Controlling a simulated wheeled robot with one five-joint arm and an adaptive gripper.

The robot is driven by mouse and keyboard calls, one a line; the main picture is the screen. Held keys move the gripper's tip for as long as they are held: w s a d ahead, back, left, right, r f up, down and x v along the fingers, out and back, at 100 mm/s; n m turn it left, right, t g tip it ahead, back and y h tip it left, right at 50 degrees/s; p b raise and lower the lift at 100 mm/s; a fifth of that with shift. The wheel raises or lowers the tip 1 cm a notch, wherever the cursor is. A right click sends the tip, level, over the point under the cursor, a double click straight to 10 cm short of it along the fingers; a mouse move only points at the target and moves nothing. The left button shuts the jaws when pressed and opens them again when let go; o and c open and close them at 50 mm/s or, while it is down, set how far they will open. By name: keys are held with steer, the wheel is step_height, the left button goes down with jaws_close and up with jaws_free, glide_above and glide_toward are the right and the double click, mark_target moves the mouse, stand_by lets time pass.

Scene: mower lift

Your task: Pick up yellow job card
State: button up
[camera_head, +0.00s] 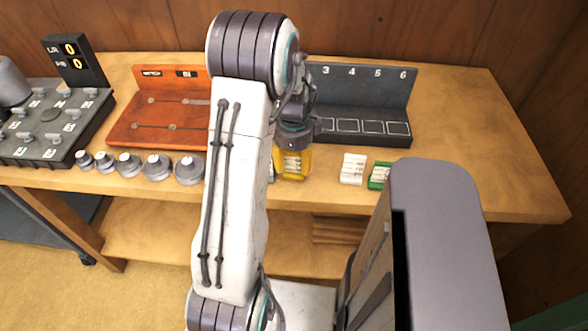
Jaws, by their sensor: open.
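The yellow job card (292,172) lies near the front edge of the wooden bench, with a pale printed label on it. My gripper (293,148) points down right over the card and covers its far part. The jaws are open. The fingertips are small and partly hidden, so I cannot tell whether they touch the card or how far apart they are from it.
A white card (352,169) and a green card (379,175) lie to the right. Several grey round weights (158,166) line the front edge at left. Behind stand an orange-red board (168,116) and a dark numbered rack (362,92). The bench's right end (466,125) is clear.

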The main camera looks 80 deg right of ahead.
steer(key=shift+f, duration=0.1)
jaws_close()
stand_by(0.5)
